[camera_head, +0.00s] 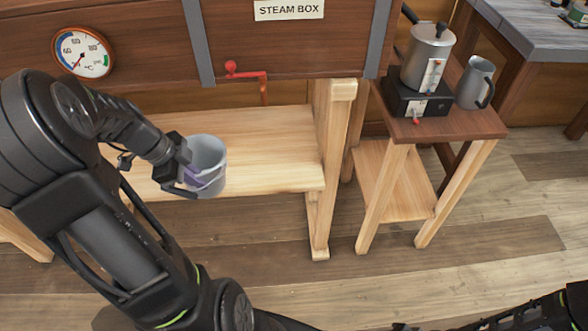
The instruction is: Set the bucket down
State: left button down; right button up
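The grey bucket (208,158) is in the head view at left of centre, upright, at the front edge of a wooden shelf under the steam box. My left gripper (186,172) is at the bucket's left side, with a finger against its wall. It appears shut on the bucket. Whether the bucket's base touches the shelf or hangs just in front of it, I cannot tell. Part of my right arm (540,315) shows at the bottom right corner; its gripper is out of view.
The shelf (270,150) is bare to the right of the bucket. A red valve handle (247,73) hangs above it. A small side table (455,125) at right holds a metal pot (428,57) on a black burner (412,97) and a grey jug (475,83).

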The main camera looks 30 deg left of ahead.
pick_arm(q)
jog(key=shift+a, duration=0.1)
jog(key=w+d+p, duration=0.3)
jog(key=w+d, duration=0.6)
jog(key=w, duration=0.4)
jog(key=shift+w+d+p, duration=0.3)
jog(key=shift+w+p, duration=0.05)
jog(key=shift+p, duration=0.05)
jog(key=x, duration=0.3)
jog(key=shift+f, duration=0.35)
